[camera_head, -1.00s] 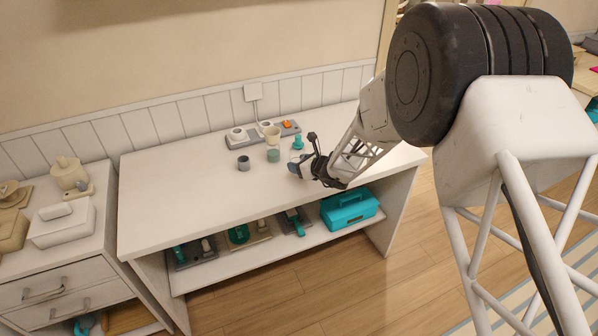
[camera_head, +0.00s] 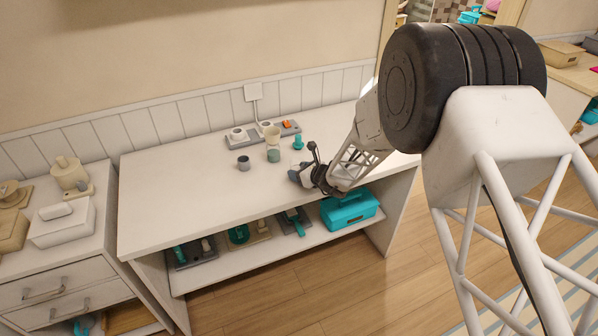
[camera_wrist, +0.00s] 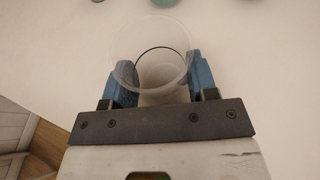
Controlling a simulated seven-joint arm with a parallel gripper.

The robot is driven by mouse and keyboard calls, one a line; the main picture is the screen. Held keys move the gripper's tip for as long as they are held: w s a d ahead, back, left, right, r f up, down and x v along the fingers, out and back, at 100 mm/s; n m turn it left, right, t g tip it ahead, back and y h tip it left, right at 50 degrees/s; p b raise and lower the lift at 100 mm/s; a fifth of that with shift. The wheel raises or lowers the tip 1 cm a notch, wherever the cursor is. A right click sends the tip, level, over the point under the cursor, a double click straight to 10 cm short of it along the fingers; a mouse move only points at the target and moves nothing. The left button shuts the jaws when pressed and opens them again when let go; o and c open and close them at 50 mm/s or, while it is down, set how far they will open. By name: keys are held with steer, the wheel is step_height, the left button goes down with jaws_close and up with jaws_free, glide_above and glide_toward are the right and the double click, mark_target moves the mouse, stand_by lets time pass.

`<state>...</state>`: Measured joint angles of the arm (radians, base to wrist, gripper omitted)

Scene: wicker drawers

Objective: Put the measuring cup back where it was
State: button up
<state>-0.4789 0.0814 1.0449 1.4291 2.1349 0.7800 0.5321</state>
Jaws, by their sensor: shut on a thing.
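A clear, see-through cup (camera_wrist: 152,50), which I take to be the measuring cup, sits between the blue fingers of my gripper (camera_wrist: 160,82) in the wrist view. The gripper is shut on it. In the head view my gripper (camera_head: 299,175) is low over the front right part of the white table (camera_head: 190,200). The cup is too small and covered there to make out. I cannot tell whether it touches the tabletop.
Left of and behind my gripper stand a grey mug (camera_head: 243,163), a teal cup (camera_head: 273,156) with a cream piece behind it, and a small teal item (camera_head: 298,143). A grey tray (camera_head: 252,141) lies at the back. The table's left part is clear. A teal toolbox (camera_head: 349,210) stands on the shelf below.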

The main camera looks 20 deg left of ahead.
steer(key=shift+f, duration=0.15)
steer(key=o, duration=1)
steer(key=shift+d+r, duration=0.15)
steer(key=shift+r, duration=0.05)
steer(key=shift+s+d+r, duration=0.2)
steer(key=shift+d+r, duration=0.05)
steer(key=shift+d, duration=0.25)
steer(key=v, duration=1)
steer(key=shift+s+d, duration=0.25)
steer(key=shift+r, duration=0.1)
